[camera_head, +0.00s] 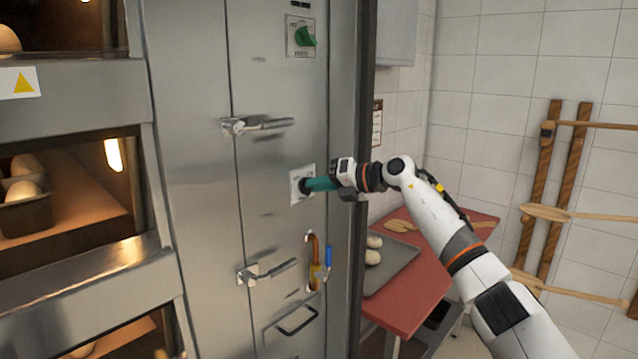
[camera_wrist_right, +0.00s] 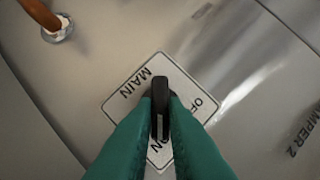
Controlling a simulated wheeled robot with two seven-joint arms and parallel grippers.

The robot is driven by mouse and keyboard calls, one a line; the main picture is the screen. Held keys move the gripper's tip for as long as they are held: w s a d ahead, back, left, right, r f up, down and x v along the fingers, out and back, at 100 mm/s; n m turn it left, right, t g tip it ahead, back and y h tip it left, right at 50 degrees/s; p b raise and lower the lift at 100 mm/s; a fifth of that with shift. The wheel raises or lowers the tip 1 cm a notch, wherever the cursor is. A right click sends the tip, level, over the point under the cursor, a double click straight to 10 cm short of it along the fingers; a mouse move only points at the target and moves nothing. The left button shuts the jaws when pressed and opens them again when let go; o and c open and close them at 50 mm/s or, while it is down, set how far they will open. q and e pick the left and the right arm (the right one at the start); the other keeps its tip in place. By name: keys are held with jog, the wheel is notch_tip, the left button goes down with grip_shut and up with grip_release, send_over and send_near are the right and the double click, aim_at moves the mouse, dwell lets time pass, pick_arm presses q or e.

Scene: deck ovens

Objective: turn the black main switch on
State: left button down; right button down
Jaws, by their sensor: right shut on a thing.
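The black main switch (camera_wrist_right: 160,105) sits on a pale square plate (camera_wrist_right: 125,101) marked MAIN, OFF and ON. In the right wrist view its bar stands upright, with the lower end towards the ON lettering and OFF to its right. I cannot tell for certain which setting it is at. My right gripper (camera_wrist_right: 160,112) has its green fingers shut on the bar, one on each side. In the head view the right gripper (camera_head: 309,185) reaches the plate (camera_head: 295,181) from the right and hides most of the switch. My left gripper is not in view.
A green knob (camera_head: 306,37) is higher on the steel panel. Door handles (camera_head: 257,125) stick out to the left. A copper pipe (camera_head: 314,262) and a blue lever (camera_head: 328,257) are below. A red table (camera_head: 412,303) with a tray (camera_head: 395,267) stands behind.

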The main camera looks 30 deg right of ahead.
dwell(0.4)
jog(key=c, duration=1.5)
grip_release()
jog(key=shift+o, duration=0.2)
jog(key=b+v, duration=0.4)
jog(key=v, duration=0.8)
jog(key=shift+f, duration=0.1)
